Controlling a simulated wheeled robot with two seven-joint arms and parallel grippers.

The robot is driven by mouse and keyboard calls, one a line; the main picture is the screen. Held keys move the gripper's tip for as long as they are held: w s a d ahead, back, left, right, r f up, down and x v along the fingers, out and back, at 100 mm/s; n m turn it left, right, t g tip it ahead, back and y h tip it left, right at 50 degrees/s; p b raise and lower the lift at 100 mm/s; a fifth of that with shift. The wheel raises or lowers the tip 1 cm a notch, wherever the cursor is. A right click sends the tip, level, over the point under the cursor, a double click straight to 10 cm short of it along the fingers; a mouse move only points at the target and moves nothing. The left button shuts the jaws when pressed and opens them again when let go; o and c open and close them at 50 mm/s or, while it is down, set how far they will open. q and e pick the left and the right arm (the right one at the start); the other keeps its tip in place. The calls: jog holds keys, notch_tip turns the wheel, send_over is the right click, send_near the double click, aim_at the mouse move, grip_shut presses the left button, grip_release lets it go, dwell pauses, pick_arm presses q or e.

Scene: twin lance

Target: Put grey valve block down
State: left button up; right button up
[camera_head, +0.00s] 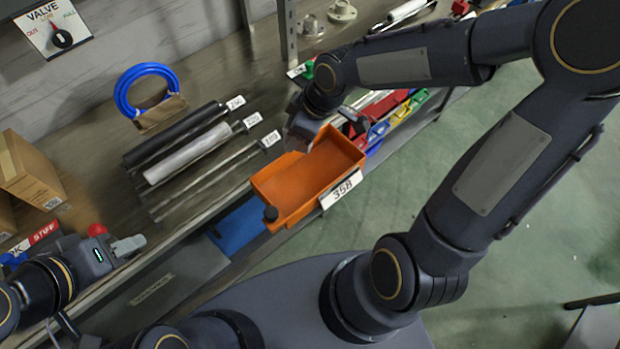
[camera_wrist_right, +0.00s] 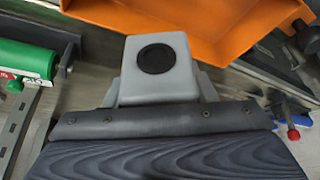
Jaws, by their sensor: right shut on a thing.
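The grey valve block (camera_wrist_right: 155,72), with a round black spot on its face, is between the jaws of my right gripper in the right wrist view. My right gripper (camera_head: 302,122) is shut on it, just beyond the far left edge of the orange bin (camera_head: 318,178). In the head view my own wrist mostly hides the block. The orange bin also shows at the top of the right wrist view (camera_wrist_right: 215,25), close to the block. My left gripper (camera_head: 128,244) is at the lower left over the bench edge; its jaw gap is not clear.
The bench (camera_head: 190,205) holds dark and pale rods with number tags, a blue hose coil (camera_head: 147,90) and a cardboard box (camera_head: 28,170). Coloured bins (camera_head: 400,110) line the edge beyond the orange bin. Green floor lies to the right.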

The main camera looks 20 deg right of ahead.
jog(key=s+a+n+g+b, duration=0.2)
jog(key=s+a+n+g, duration=0.2)
jog(key=s+a+n, duration=0.5)
jog(key=n, duration=0.3)
send_over(277, 203)
jog(key=d, duration=0.1)
jog(key=shift+y, duration=0.3)
notch_tip(277, 203, down, 4)
jog(key=shift+w+d+f, duration=0.15)
jog(key=shift+f, duration=0.1)
jog(key=shift+w+f, duration=0.1)
jog(key=shift+f, duration=2.3)
jog(key=o, duration=1.1)
jog(key=shift+f, duration=0.1)
jog(key=shift+o, duration=0.2)
